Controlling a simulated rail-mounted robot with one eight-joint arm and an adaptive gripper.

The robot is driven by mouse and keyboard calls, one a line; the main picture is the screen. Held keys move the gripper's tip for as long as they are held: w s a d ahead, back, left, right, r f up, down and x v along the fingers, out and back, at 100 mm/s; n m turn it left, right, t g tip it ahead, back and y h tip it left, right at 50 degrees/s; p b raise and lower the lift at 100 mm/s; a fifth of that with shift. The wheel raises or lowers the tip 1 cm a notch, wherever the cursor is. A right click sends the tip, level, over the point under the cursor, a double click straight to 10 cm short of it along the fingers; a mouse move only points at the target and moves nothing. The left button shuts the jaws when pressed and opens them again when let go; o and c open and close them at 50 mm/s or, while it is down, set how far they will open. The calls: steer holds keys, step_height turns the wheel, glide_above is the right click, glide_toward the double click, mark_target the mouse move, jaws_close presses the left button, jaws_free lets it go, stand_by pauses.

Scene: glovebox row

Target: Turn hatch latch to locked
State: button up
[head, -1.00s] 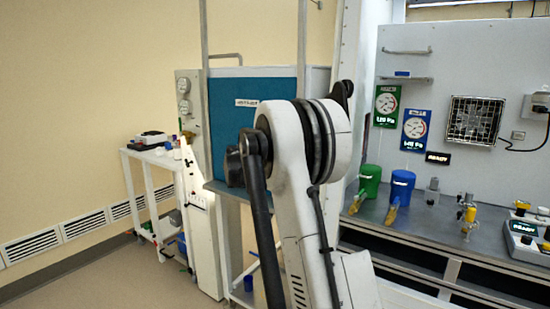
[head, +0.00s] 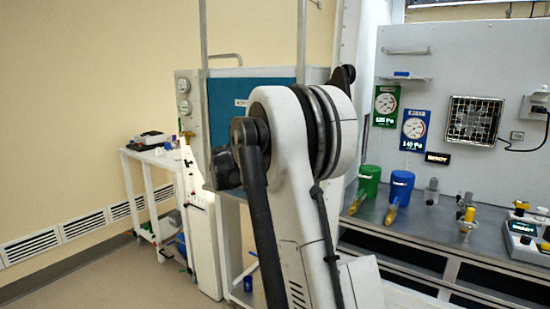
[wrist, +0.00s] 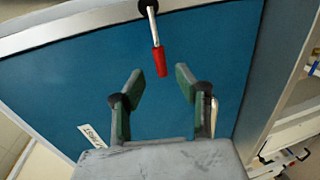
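The hatch latch (wrist: 156,46) shows in the wrist view as a thin metal lever with a red grip, hanging from a dark pivot at the top edge of a blue panel (wrist: 75,75). The lever points down and slightly right in that view. My gripper (wrist: 160,84) is open, its two green-padded fingers on either side of a point just below the red grip. The fingers look apart from the grip and nothing is between them. In the head view the blue panel (head: 222,105) is partly behind my arm; the latch and gripper are hidden there.
A white label (wrist: 92,134) is on the panel. A white shelf cart (head: 150,155) stands at the left wall. A steel bench (head: 440,225) at right holds a green container (head: 368,180), a blue container (head: 400,185) and valves. Some floor at lower left is clear.

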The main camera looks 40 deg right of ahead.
steer(key=v, duration=0.6)
steer(key=shift+a, duration=0.2)
steer(key=shift+s, duration=0.1)
stand_by(0.5)
